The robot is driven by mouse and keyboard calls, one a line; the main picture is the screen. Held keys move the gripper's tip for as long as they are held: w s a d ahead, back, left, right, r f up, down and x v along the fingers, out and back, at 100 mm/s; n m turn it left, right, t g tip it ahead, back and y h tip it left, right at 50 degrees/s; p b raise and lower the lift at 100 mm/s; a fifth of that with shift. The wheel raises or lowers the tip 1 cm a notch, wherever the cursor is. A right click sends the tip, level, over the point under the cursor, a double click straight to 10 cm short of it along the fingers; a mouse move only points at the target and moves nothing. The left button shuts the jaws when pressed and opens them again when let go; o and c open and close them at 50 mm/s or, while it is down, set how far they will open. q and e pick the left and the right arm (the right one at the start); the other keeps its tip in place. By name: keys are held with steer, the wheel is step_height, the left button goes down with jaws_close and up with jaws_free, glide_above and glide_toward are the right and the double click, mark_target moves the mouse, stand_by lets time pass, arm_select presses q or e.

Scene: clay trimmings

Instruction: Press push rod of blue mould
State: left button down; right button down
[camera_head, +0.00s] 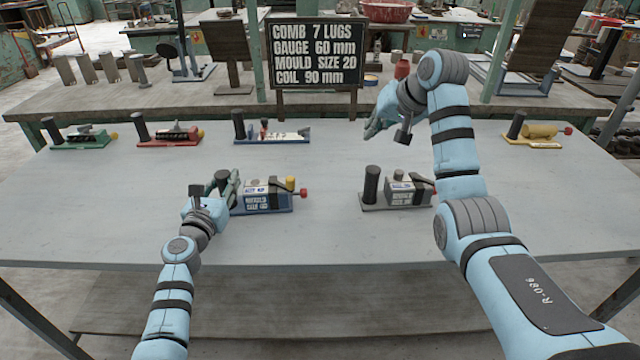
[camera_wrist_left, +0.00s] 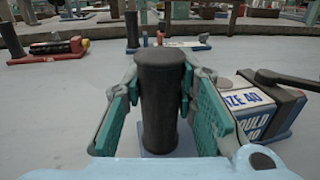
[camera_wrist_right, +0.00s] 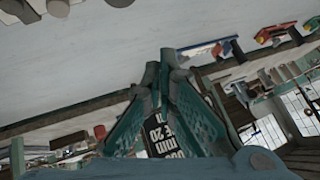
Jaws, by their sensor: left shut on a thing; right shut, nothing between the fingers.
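The blue mould (camera_head: 262,203) lies on the near table, a block on a blue base with a printed label, a yellow piece on top and a red knob (camera_head: 303,193) at its right end. A dark upright post (camera_wrist_left: 160,95) stands at its left end. My left gripper (camera_head: 228,186) is shut around this post, one finger on each side in the left wrist view; the block's label there reads size 40. My right gripper (camera_head: 373,126) is shut and empty, raised above the table behind the grey mould (camera_head: 405,198). Its fingertips meet in the right wrist view (camera_wrist_right: 164,66).
Behind stand a green tool (camera_head: 85,138), a red one (camera_head: 172,137), another blue-based one (camera_head: 275,135) and a yellow one (camera_head: 535,135). A sign (camera_head: 315,55) reading mould size 20 stands beyond. The table's front left is clear.

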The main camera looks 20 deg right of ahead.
mark_target(304, 193)
arm_select(q)
steer(key=shift+f, duration=0.1)
arm_select(e)
steer(key=s+a+f+n+g+y, duration=0.2)
steer(key=a+f+y, duration=0.1)
steer(key=a+f, duration=0.4)
steer(key=shift+a+n, duration=0.35)
steer(key=shift+n, duration=0.05)
steer(key=x, duration=1)
steer(key=shift+f, duration=0.15)
